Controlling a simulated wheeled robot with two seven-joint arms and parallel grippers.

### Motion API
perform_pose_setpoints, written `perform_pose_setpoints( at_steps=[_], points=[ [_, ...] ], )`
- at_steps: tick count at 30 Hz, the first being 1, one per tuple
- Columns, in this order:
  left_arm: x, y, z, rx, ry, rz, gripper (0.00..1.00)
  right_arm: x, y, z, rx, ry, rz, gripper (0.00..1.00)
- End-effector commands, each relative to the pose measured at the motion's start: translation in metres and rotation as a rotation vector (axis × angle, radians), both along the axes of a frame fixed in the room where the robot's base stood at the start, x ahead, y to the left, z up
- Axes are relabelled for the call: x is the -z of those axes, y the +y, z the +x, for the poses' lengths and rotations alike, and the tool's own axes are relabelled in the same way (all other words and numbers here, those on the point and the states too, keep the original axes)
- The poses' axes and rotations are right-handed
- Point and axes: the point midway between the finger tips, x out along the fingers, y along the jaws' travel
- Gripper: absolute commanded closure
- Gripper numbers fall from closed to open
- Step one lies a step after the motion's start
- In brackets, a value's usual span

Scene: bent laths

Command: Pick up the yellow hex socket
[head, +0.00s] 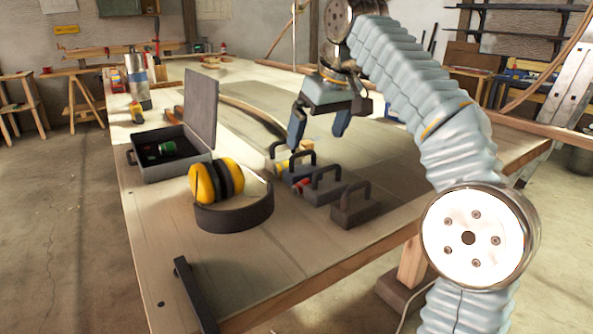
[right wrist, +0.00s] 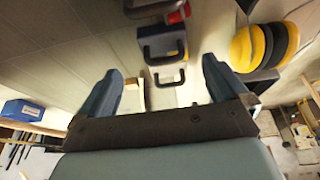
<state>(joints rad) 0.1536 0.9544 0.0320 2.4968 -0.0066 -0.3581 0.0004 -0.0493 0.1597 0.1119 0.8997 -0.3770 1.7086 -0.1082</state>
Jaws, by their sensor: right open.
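A small yellow piece (head: 281,168), likely the yellow hex socket, lies on the bench among a row of handled blocks, partly hidden by them. I cannot make it out clearly in the right wrist view. My right gripper (head: 319,131) is open and empty above the far end of that row, its fingers pointing down. In the right wrist view its two fingers (right wrist: 163,92) stand wide apart, with the nearest handled block (right wrist: 168,77) showing between them. My left gripper is not in view.
The handled blocks include a blue one (head: 298,174) and a dark one (head: 355,208); a red piece (head: 302,185) lies between them. Yellow earmuffs (head: 203,184) and an open grey case (head: 160,172) holding a green piece (head: 166,149) stand left. The bench's front is mostly clear.

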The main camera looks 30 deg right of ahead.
Motion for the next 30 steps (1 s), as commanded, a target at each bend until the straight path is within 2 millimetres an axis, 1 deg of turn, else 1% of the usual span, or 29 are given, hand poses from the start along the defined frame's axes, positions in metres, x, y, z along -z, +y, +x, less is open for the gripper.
perform_pose_setpoints(
  at_steps=[1,3,6,11,18,20,23,29,30],
  points=[
    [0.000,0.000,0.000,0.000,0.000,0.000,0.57,0.012,0.000,0.004,-0.001,0.007,-0.001,0.00],
    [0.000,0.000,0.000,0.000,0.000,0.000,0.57,0.024,0.001,0.009,0.001,0.005,0.001,0.00],
    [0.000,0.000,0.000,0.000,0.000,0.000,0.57,0.039,0.001,0.015,0.000,0.004,0.001,0.00],
    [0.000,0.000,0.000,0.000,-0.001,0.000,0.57,0.050,0.002,0.020,0.000,0.002,0.001,0.00],
    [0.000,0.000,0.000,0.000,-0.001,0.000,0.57,0.083,0.007,0.033,-0.001,0.005,0.000,0.00],
    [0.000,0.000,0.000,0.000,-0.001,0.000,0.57,0.090,0.007,0.036,-0.001,0.004,0.000,0.00],
    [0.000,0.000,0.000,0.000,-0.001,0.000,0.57,0.095,0.007,0.039,0.000,0.002,0.001,0.00],
    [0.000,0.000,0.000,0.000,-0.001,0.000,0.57,0.095,0.007,0.039,0.000,0.001,0.001,0.00],
    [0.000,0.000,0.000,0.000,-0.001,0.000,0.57,0.095,0.007,0.039,0.000,0.001,0.001,0.06]
  ],
)
